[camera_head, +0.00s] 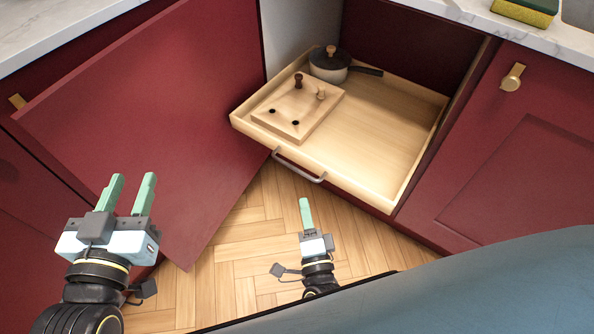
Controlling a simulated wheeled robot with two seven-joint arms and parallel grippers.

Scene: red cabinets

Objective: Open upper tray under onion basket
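A light wooden pull-out tray (379,135) stands slid out of a red cabinet, with a grey bar handle (300,165) on its front. On it are a wooden board (311,117) with small pegs and holes and a lidded saucepan (329,68). No onion basket is in view. My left gripper (128,186) is open and empty, in front of the open red door at the lower left. My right gripper (305,205) is below the tray handle, apart from it. I see only one finger line of it, so its opening is unclear.
The open red cabinet door (150,110) fills the left side. A closed red door (500,150) with a brass knob (513,77) is at the right. A marble counter edge (480,18) with a yellow-green sponge (524,11) is above. Bare wooden floor (240,240) lies below.

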